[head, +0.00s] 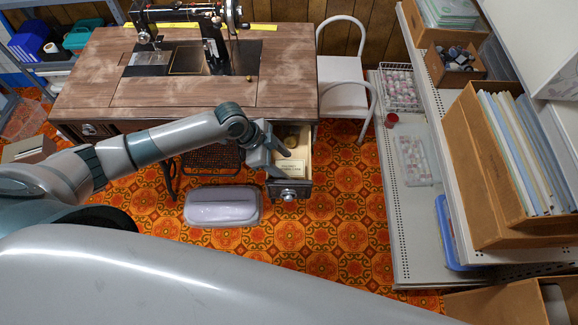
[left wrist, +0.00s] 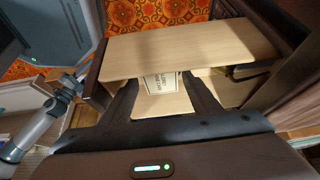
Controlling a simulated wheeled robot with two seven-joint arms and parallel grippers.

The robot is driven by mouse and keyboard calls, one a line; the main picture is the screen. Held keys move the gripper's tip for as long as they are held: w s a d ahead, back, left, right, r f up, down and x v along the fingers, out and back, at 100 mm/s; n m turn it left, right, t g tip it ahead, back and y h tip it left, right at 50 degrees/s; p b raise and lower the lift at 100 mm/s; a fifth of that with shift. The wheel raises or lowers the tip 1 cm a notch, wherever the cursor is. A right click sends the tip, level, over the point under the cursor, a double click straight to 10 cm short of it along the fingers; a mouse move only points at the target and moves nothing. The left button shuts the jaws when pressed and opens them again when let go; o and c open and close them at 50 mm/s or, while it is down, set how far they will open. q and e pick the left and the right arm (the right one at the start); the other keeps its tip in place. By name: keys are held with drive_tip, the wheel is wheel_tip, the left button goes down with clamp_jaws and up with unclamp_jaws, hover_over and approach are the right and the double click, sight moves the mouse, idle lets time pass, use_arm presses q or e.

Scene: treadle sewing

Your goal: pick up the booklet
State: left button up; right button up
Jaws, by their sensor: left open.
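The booklet (head: 292,169) is a small cream rectangle lying in the open drawer (head: 305,160) under the right side of the sewing table. In the left wrist view the booklet (left wrist: 162,87) shows dark print on its cover and lies on the pale drawer bottom between the fingers. My left gripper (head: 284,160) is open and empty, pointing into the drawer from its left side. In the left wrist view its two dark fingers (left wrist: 161,80) stand on either side of the booklet. They hide part of the drawer bottom.
The sewing table (head: 180,95) with a black sewing machine (head: 212,45) stands behind the drawer. A lilac lidded case (head: 222,206) lies on the patterned floor to the left. A white chair (head: 343,85) and shelves (head: 415,235) stand to the right. Floor between drawer and shelves is clear.

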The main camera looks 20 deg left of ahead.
sight(284, 168)
use_arm(q)
drive_tip(key=shift+f, duration=0.2)
use_arm(e)
drive_tip(key=shift+d, duration=0.35)
drive_tip(key=shift+w, duration=0.2)
use_arm(q)
drive_tip(key=c, duration=0.8)
use_arm(e)
drive_tip(key=shift+a, duration=0.1)
use_arm(q)
drive_tip(key=shift+r, duration=0.15)
